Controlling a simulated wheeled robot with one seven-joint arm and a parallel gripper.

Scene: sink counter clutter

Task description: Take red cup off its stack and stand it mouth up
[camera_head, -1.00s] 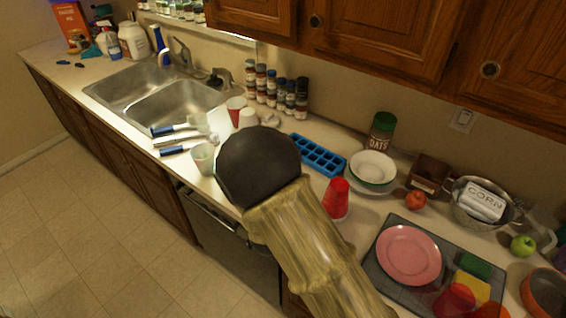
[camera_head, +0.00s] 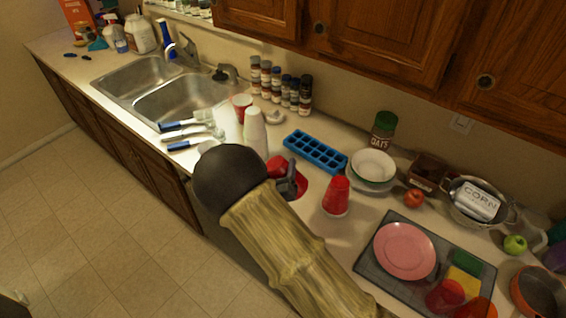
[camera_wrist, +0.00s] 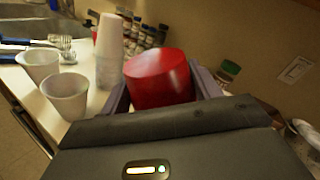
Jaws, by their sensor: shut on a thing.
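A red cup (camera_wrist: 158,76) is between the two fingers of my gripper (camera_wrist: 162,90) in the wrist view. My gripper is shut on it, and a rounded closed face of the cup shows. In the head view this red cup (camera_head: 277,163) is partly hidden by my gripper (camera_head: 290,181) and wrist. A tall stack of pale cups (camera_head: 254,132) stands mouth down just left of it, apart from the held cup in the wrist view (camera_wrist: 108,50). Another red cup (camera_head: 336,194) stands mouth down on the counter to the right. I cannot tell whether the held cup touches anything below.
A red cup (camera_head: 242,101) stands behind the pale stack. Two pale cups (camera_wrist: 66,95) stand left in the wrist view. A blue ice tray (camera_head: 315,152), bowls (camera_head: 373,166) and a dark mat with a pink plate (camera_head: 405,250) lie right. Spice jars (camera_head: 281,87) line the wall.

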